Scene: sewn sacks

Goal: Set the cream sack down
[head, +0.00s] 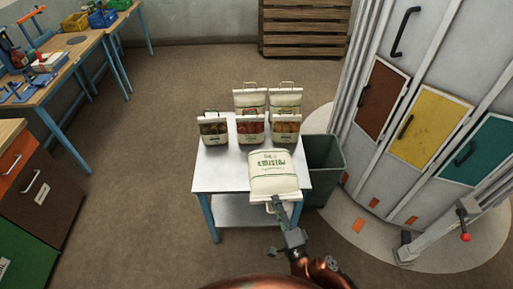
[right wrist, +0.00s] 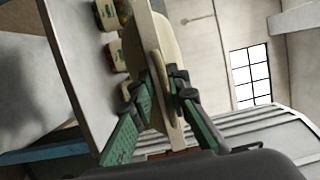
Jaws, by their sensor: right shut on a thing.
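The cream sack (head: 275,172) with green print is over the front right part of the small white table (head: 216,181). My right gripper (head: 278,205) is shut on its handle end, at the side nearest me. The sack's printed face is turned up towards the head camera, with its handle end towards me. In the right wrist view the sack (right wrist: 172,122) shows edge-on between my fingers (right wrist: 163,86). I cannot tell whether its underside touches the table. My left gripper is not in view.
Several other sacks stand at the table's back, including a red-windowed one (head: 250,128) and a cream one (head: 249,99). The table's front left is bare. A grey bin (head: 325,165) stands against the right side. A cabinet with coloured doors (head: 428,120) is further right.

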